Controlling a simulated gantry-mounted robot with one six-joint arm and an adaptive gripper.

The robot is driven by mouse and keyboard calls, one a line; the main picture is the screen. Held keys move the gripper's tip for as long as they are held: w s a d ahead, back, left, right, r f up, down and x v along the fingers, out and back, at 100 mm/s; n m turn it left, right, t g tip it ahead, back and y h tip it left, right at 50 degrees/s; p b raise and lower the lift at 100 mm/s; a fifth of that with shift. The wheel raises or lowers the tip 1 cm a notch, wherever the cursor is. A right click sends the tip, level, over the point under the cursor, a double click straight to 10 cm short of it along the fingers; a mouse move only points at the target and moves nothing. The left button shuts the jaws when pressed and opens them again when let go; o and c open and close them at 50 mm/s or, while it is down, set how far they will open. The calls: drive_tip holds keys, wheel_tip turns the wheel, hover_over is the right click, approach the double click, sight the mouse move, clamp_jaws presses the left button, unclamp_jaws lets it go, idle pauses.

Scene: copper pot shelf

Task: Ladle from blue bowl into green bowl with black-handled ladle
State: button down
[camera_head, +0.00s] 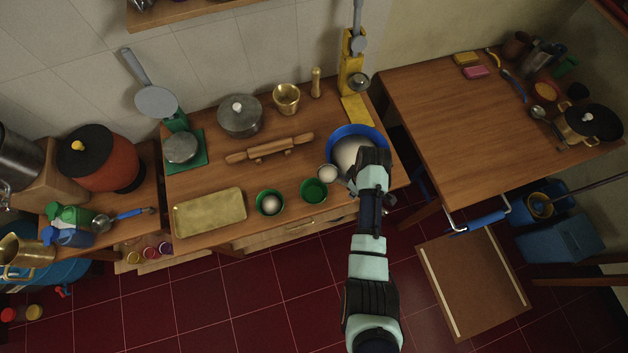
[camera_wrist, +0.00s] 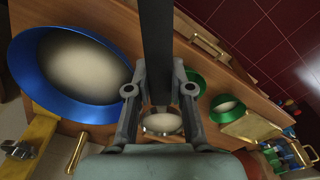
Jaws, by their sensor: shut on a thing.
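My gripper (camera_wrist: 160,88) is shut on the black handle (camera_wrist: 157,35) of the black-handled ladle. The ladle's cup (camera_wrist: 160,123) holds something whitish; in the head view the cup (camera_head: 328,174) shows just left of the blue bowl's rim. The blue bowl (camera_wrist: 28,82) holds pale contents; in the head view (camera_head: 334,134) my gripper (camera_head: 371,172) partly covers it. A green bowl (camera_head: 314,191) stands left of and in front of the cup, with no white seen in it. Another green bowl (camera_head: 270,203), farther left, holds something white. Cup height above the table is unclear.
On the same table are a brass tray (camera_head: 209,212), a rolling pin (camera_head: 270,148), a grey lidded pot (camera_head: 240,117), a brass mortar (camera_head: 286,98) and a yellow stand (camera_head: 352,75). A second table (camera_head: 450,130) stands to the right, mostly clear.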

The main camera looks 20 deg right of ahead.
drive_tip(key=shift+d+f, duration=0.1)
drive_tip(key=shift+d, duration=0.1)
wheel_tip(320, 180, up, 3)
drive_tip(key=p, duration=0.3)
drive_tip(key=shift+r+p, duration=0.2)
drive_tip(key=shift+p, duration=0.15)
drive_tip(key=shift+f, duration=0.1)
drive_tip(key=shift+a, duration=0.1)
drive_tip(key=w+a+r+m+p, duration=0.3)
drive_tip(key=w+a+r, duration=0.3)
drive_tip(key=a+r, duration=0.6)
drive_tip(key=w+a+r+m+p, duration=0.3)
drive_tip(key=w+a+r, duration=0.4)
drive_tip(key=a+r, duration=0.5)
drive_tip(key=shift+r+p, duration=0.45)
drive_tip(key=shift+r, duration=0.35)
